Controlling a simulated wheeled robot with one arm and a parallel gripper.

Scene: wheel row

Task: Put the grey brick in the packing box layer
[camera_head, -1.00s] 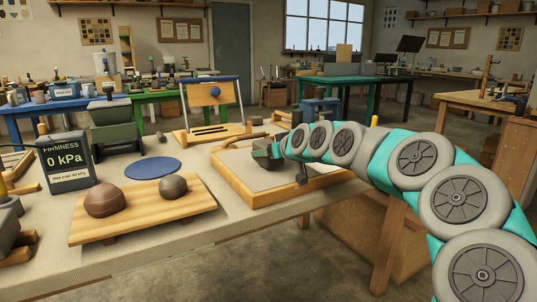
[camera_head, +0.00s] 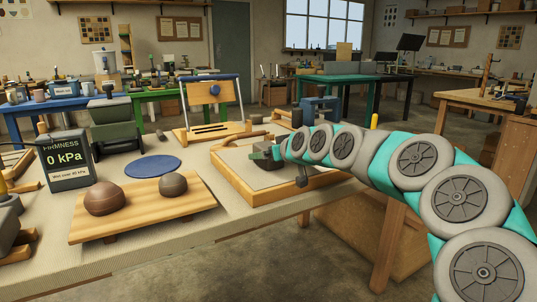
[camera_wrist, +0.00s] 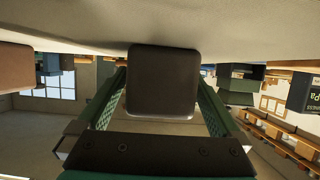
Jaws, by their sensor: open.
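A dark grey brick (camera_head: 268,163) rests on the grey floor of a low wooden-framed tray (camera_head: 240,188), which looks like the packing box layer. My gripper (camera_head: 264,153) reaches over this tray from the right, with a green finger at the brick. In the wrist view the dark brick (camera_wrist: 162,78) stands between the two green fingers of my gripper (camera_wrist: 160,95). The fingers are spread, one on each side of it. How close each finger is to the brick is hard to tell.
A wooden board (camera_head: 140,215) with a reddish-brown lump (camera_head: 104,201) and a grey-brown lump (camera_head: 173,185) lies to the left. A blue disc (camera_head: 153,166) and a firmness display reading 0 kPa (camera_head: 66,160) stand behind it. A wooden stand (camera_head: 208,132) is behind the tray.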

